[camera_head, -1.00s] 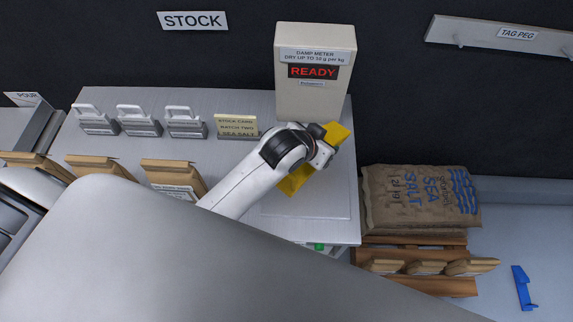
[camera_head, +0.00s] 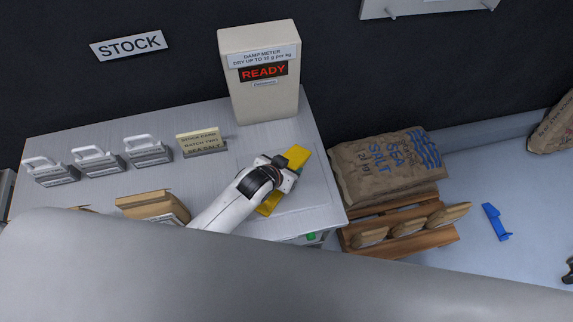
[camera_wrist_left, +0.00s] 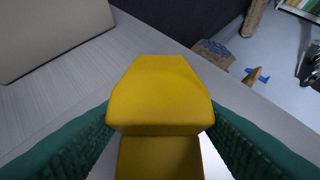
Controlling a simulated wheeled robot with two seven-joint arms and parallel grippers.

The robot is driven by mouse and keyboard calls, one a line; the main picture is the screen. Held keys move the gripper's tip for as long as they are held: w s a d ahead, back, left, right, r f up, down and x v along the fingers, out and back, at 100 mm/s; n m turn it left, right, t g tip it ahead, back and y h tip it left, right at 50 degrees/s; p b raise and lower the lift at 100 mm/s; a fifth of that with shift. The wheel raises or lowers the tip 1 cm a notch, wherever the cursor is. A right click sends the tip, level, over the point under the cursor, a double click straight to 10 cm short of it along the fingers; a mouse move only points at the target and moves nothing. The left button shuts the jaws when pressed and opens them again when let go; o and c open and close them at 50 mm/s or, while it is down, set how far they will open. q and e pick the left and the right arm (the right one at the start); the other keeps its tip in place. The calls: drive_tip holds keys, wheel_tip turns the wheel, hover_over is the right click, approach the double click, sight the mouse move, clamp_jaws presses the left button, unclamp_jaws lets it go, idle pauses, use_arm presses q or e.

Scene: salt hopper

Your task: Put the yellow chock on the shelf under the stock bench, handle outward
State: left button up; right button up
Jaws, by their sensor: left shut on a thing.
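The yellow chock (camera_head: 297,157) is in my left gripper (camera_head: 284,178), over the right part of the stock bench (camera_head: 225,175). In the left wrist view the chock (camera_wrist_left: 160,95) fills the middle, with a green-padded finger on each side of it. The gripper is shut on the chock. Whether the chock touches the bench top I cannot tell. The shelf under the bench is hidden from above; only a strip of the bench's front with a green patch (camera_head: 312,237) shows. My right gripper is not in view.
The damp meter (camera_head: 262,95), reading READY, stands at the bench's back right. A sea salt sack (camera_head: 385,165) lies on a pallet (camera_head: 408,241). A blue object (camera_head: 496,222) lies on the floor.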

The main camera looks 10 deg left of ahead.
use_arm(q)
drive_tip(key=shift+f, duration=0.1)
drive_tip(key=o, duration=0.9)
drive_tip(key=shift+f, duration=0.1)
drive_tip(key=o, duration=0.4)
